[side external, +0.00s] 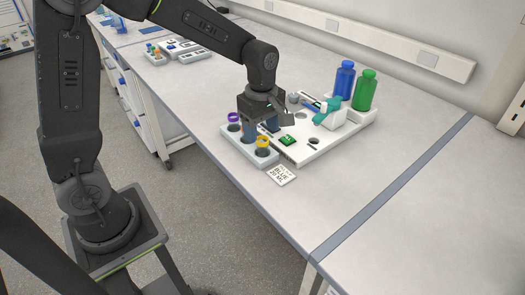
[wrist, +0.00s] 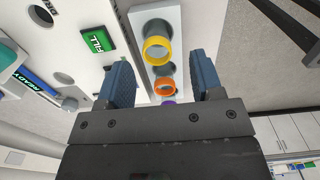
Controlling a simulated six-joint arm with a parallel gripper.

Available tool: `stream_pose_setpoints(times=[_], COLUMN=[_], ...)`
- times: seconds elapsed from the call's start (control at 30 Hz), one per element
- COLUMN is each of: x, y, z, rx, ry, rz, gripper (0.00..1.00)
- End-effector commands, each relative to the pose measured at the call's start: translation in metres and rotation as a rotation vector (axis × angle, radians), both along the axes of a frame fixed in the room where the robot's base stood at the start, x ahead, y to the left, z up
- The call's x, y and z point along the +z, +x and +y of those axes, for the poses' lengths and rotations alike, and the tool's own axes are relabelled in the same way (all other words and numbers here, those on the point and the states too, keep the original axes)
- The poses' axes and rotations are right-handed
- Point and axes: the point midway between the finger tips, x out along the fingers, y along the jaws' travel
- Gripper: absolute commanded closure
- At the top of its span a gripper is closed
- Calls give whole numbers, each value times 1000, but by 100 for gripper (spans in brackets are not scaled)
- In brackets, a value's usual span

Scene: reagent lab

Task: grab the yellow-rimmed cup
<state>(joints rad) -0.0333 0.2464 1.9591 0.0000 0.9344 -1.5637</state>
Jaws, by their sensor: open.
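The yellow-rimmed cup (side external: 262,142) stands at the near end of a small white rack (side external: 257,157) in the side view. In the wrist view its yellow rim (wrist: 158,51) is above the fingertips, near top centre. My gripper (side external: 260,128) is over the rack, with its fingers apart and nothing held. In the wrist view my gripper (wrist: 160,68) has its two blue fingers on either side of the row. The orange-rimmed cup (wrist: 165,86) shows between them. I cannot tell the exact height of the fingers above the cups.
A purple-rimmed cup (side external: 233,118) stands at the rack's far end. A white station (side external: 311,150) with a green FILL label (wrist: 97,42) adjoins the rack. Blue (side external: 344,78) and green (side external: 365,90) bottles stand behind. A BLUE card (side external: 281,175) lies in front. The right-hand bench is clear.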

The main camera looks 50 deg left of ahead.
Motion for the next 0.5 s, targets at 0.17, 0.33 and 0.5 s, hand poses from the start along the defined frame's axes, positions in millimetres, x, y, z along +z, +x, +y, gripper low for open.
stream_pose_setpoints(times=[0.17, 0.33, 0.5], x=[-28, -44, -46], y=[3, 3, 3], z=[1, 1, 1], rx=[0, 0, 0], ry=[0, 0, 0], rz=[6, 3, 2], gripper=[40, 40, 40])
